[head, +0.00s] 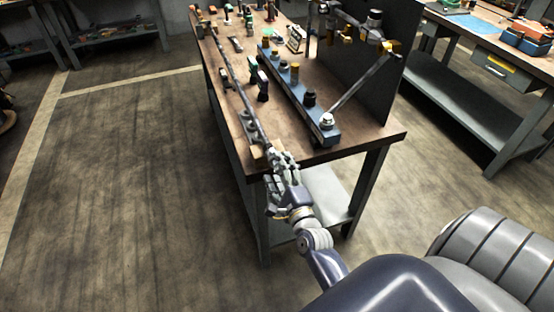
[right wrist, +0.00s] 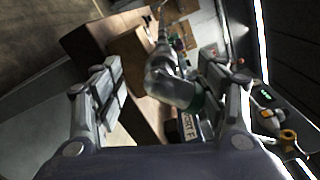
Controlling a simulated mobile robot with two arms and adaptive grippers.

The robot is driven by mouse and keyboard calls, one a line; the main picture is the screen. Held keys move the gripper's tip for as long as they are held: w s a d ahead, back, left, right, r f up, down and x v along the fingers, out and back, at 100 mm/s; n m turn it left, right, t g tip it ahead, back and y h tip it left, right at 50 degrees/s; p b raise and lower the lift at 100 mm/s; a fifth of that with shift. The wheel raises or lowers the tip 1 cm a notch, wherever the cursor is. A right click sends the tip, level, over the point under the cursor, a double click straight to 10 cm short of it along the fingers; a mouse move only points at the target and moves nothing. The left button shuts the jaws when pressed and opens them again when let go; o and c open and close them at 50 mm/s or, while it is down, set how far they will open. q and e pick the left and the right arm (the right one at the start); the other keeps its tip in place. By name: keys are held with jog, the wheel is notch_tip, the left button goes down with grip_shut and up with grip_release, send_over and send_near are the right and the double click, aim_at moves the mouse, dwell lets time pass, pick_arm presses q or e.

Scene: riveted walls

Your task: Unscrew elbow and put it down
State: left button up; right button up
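A grey metal elbow (right wrist: 172,88) shows in the right wrist view, at the near end of a thin pipe (right wrist: 161,28). In the head view the long pipe (head: 236,85) runs along the left side of the workbench (head: 310,158). My right gripper (head: 282,160) is at the bench's near edge, at the pipe's near end, and hides the elbow there. In the right wrist view my right gripper (right wrist: 168,92) is open, with one finger on each side of the elbow and visible gaps. My left gripper is not in view.
A blue rail (head: 297,92) with several fittings lies beside the pipe. A dark upright panel (head: 368,70) and a slanted bar (head: 358,82) stand on the right. Small tools crowd the bench's far end. Some bare bench top lies near the front. The floor (head: 140,170) at left is clear.

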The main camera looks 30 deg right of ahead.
jog(key=shift+s, duration=0.1)
jog(key=shift+p+v, duration=0.3)
jog(key=shift+v, duration=0.8)
jog(key=shift+r, duration=0.1)
jog(key=m+b, duration=0.1)
jog(key=m, duration=0.5)
jog(key=m+b, duration=0.1)
jog(key=m, duration=0.3)
jog(key=shift+d+m, duration=0.1)
jog(key=shift+m, duration=1)
